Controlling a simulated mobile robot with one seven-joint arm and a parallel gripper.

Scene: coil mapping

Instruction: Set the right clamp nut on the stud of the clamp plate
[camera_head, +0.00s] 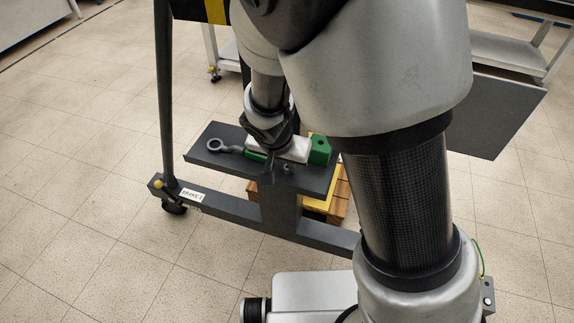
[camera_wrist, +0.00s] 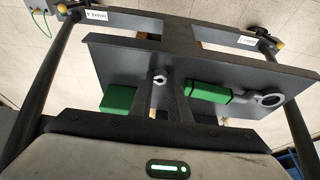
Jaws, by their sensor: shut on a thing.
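My gripper (camera_wrist: 176,98) is shut, with its dark fingers pointing down over the dark grey plate. In the head view my gripper (camera_head: 267,172) is near the plate's front edge. The right clamp nut between the fingers is hidden; I cannot make out its outline. The dark grey clamp plate (camera_head: 312,178) lies flat; it also shows in the wrist view (camera_wrist: 110,62). A small silver round part (camera_wrist: 158,78), perhaps the stud, stands on the plate beside the fingers. It shows in the head view (camera_head: 287,169) just right of them.
A green block (camera_head: 320,149) stands on the plate's right side. A green bar (camera_wrist: 209,92) lies across from it, next to a grey ring-ended rod (camera_head: 213,145). The stand's labelled leg (camera_head: 225,211) and upright post (camera_head: 163,95) flank the plate. A wooden box (camera_head: 337,204) sits below.

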